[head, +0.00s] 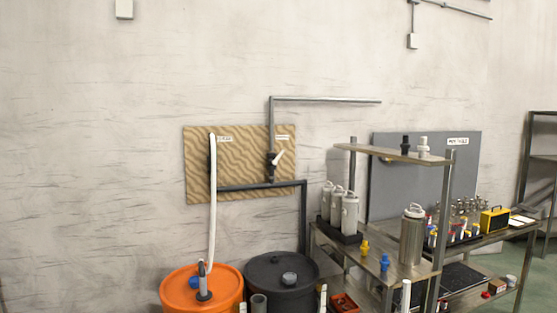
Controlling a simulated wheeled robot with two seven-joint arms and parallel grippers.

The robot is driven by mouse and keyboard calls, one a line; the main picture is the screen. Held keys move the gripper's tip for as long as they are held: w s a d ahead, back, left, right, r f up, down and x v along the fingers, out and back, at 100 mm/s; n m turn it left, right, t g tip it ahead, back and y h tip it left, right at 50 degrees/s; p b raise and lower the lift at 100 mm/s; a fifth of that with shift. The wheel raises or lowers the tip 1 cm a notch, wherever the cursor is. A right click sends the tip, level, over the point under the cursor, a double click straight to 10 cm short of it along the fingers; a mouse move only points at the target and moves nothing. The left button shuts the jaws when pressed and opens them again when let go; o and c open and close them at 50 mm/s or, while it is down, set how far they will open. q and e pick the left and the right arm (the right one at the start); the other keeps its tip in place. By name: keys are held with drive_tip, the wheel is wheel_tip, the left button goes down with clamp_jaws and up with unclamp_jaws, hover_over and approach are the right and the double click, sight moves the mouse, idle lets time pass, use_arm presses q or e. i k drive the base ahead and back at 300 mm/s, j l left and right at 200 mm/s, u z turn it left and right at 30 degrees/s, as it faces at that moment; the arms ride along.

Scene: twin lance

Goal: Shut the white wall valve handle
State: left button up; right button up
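The white valve handle (278,158) is small and sits on a dark valve body (271,167) in a grey vertical pipe. It slants up to the right, at an angle to the pipe. The valve is in front of a wavy-patterned tan board (240,165) on the wall. A small label is above the handle, too small to read. Neither of my grippers can be made out in the head view.
A white hose (213,210) runs from the board down to an orange drum (180,287). A black drum (295,273) stands beside it, below the valve. A metal shelf bench (405,268) with bottles and fittings stands to the right. The wall left of the board is clear.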

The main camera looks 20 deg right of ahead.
sight(274, 162)
drive_tip(key=i+l, duration=0.2)
drive_tip(key=l, duration=0.2)
drive_tip(key=i+l, duration=0.15)
drive_tip(key=l, duration=0.25)
drive_tip(key=i+l, duration=0.2)
drive_tip(key=l, duration=0.15)
drive_tip(key=i+l, duration=0.15)
drive_tip(key=l, duration=0.25)
drive_tip(key=i+l, duration=0.2)
drive_tip(key=l, duration=0.2)
drive_tip(key=i+l, duration=0.2)
drive_tip(key=l, duration=0.2)
drive_tip(key=i+l, duration=0.15)
drive_tip(key=l, duration=0.2)
